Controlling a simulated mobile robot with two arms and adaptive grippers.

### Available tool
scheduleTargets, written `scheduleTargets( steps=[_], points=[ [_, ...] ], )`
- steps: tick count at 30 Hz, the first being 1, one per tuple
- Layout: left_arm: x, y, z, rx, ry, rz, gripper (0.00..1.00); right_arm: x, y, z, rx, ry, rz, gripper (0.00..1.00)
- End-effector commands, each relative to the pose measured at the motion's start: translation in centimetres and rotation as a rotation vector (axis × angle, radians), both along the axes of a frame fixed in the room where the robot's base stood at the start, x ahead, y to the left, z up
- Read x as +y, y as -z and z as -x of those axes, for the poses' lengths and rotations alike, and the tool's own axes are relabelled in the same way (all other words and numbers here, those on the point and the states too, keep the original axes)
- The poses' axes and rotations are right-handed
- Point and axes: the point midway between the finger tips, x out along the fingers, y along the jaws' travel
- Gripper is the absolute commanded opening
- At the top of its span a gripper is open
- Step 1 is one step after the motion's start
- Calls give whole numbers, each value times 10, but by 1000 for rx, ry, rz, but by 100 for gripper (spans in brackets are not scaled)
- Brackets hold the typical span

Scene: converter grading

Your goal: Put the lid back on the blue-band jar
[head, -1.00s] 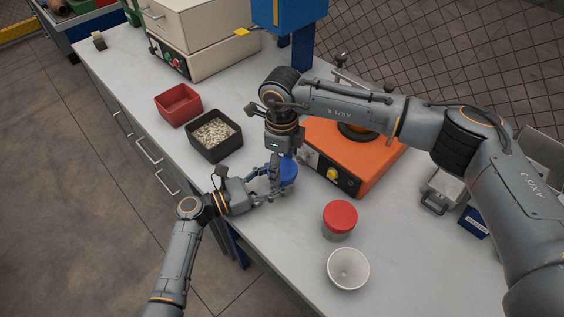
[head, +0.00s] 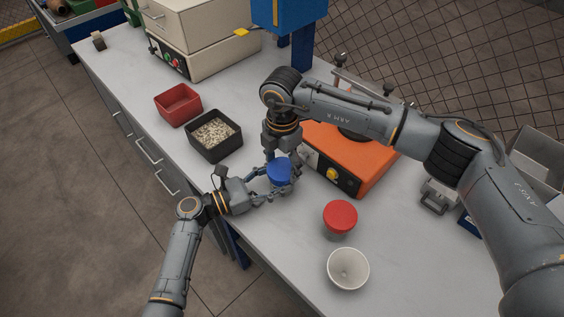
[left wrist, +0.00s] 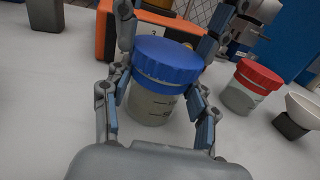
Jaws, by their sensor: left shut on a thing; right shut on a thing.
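The blue lid (head: 279,170) shows in the head view between my two grippers. In the left wrist view the blue lid (left wrist: 168,60) sits on top of the clear jar (left wrist: 150,105), looking slightly tilted in this slanted view. My left gripper (head: 273,188) is shut around the jar body, one finger on each side. My right gripper (head: 281,160) reaches down from above and is shut on the blue lid; its fingers flank the lid in the left wrist view.
A red-lidded jar (head: 340,215) and a white bowl (head: 348,268) stand to the right. The orange device (head: 375,165) is close behind my right gripper. A black tray (head: 238,150) of pale pieces and a red tray (head: 178,104) lie left.

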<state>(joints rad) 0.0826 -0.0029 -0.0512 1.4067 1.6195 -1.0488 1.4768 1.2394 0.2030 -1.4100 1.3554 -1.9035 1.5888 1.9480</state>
Motion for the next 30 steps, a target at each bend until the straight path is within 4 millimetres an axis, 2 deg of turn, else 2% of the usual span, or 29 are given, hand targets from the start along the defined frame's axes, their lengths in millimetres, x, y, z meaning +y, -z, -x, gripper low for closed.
scheduleTargets(
  steps=[9, 15, 20, 29, 30],
  points=[
    [0, 2, 1, 3, 1, -3, 0, 1, -1, 0, -2, 644, -3, 56],
    [0, 2, 1, 3, 1, -3, 0, 1, 0, 1, 1, 982, -4, 56],
    [0, 2, 1, 3, 1, -3, 0, 1, -1, 0, -2, 1101, -2, 56],
    [0, 2, 1, 3, 1, -3, 0, 0, -1, 0, -2, 1110, -2, 56],
    [0, 2, 1, 3, 1, -3, 0, 0, -1, 0, -3, 1110, -2, 78]
  ],
)
